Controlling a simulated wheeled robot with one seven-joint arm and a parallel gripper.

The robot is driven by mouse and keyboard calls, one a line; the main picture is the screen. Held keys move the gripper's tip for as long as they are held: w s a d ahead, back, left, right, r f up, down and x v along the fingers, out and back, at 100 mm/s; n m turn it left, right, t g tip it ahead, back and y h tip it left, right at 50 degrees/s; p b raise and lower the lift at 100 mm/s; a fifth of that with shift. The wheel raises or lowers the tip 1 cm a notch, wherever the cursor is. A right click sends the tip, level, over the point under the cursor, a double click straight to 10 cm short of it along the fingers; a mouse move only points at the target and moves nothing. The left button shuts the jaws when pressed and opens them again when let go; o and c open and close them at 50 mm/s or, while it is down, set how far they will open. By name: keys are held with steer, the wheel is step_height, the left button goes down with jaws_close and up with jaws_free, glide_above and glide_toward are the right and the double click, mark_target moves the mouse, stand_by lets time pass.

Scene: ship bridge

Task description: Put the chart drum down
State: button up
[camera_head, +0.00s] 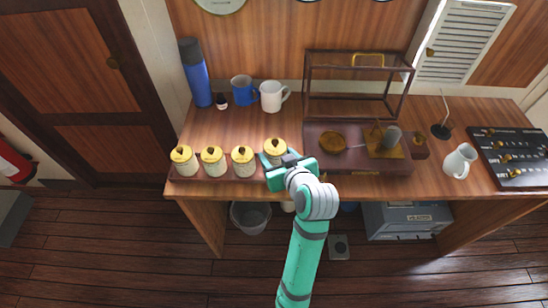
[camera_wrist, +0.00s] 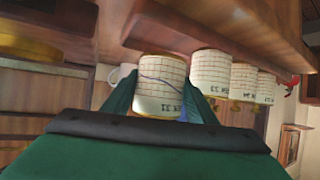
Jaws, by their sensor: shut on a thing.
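The chart drum in my grip (camera_head: 275,147) is a cream cylinder with a yellow top. It stands upright at the right end of a row of similar drums, over or in a low reddish-brown tray (camera_head: 178,179). My gripper (camera_head: 276,160) is shut on it from the front. In the wrist view, which looks upside down, the held drum (camera_wrist: 160,82) shows grid paper with a blue trace between my two green fingers (camera_wrist: 160,100). I cannot tell whether its base touches the tray.
Several other drums (camera_head: 212,160) stand to the left in the tray. A blue flask (camera_head: 196,75), blue jug (camera_head: 242,90) and white mug (camera_head: 272,97) are behind. A brown instrument base (camera_head: 318,140) with an open glass-case frame is close on the right. A white jug (camera_head: 460,160) stands farther right.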

mark_target(275, 162)
step_height(275, 162, down, 3)
steer(key=shift+w+r, duration=0.1)
steer(key=shift+r, duration=0.1)
steer(key=shift+f, duration=0.2)
steer(key=shift+f, duration=0.1)
steer(key=o, duration=0.9)
